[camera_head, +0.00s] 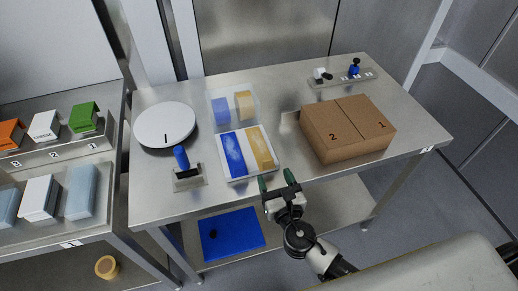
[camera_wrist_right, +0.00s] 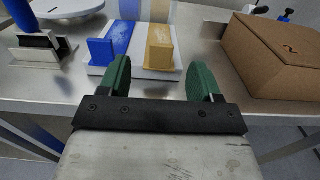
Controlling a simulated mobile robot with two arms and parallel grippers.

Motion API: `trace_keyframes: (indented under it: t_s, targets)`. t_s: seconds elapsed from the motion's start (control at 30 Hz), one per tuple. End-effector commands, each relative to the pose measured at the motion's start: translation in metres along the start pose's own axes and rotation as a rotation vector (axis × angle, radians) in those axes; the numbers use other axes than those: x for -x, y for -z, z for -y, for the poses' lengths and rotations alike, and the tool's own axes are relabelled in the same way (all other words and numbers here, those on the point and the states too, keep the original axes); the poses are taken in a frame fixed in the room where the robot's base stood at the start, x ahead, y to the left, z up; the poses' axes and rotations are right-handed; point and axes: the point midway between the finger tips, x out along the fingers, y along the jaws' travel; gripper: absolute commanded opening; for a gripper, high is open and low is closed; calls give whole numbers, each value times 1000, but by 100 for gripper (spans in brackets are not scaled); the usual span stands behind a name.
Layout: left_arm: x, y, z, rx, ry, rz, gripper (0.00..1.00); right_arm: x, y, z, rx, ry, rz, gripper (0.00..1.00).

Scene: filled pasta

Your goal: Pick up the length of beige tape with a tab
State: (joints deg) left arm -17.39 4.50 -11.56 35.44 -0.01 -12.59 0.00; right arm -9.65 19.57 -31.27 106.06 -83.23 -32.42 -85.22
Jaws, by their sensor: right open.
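A length of beige tape (camera_head: 260,147) lies on the right half of a white board (camera_head: 250,177) at the table's front edge, beside a blue length (camera_head: 233,154). My left gripper is not in view.
A cardboard box (camera_head: 345,145) marked 1 and 2 stands close on the right. A clear tray (camera_head: 231,92) with blue and beige pieces lies behind the board. A blue-handled tool (camera_head: 188,175) and a white round plate (camera_head: 165,119) stand left.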

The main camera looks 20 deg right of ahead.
Motion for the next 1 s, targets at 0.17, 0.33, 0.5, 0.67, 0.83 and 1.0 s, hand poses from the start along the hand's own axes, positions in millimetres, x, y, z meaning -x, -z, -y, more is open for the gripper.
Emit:
trace_keyframes:
  t_s: [0.17, 0.33, 0.5, 0.67, 0.83, 1.0]
  targets:
    - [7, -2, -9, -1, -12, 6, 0, -28, -2, 0, -4, 1, 0, 64]
    - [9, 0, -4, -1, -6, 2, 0, -39, -1, 0, -6, 1, -2, 64]
    - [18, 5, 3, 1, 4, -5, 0, -65, -5, 2, -5, 1, -1, 64]
    - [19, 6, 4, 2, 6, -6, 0, -83, -2, 2, -7, 0, -3, 64]
    - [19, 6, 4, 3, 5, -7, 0, -87, -1, 2, -8, 0, -4, 64]
    - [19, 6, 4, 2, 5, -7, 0, -86, -1, 2, -7, 0, -4, 55]
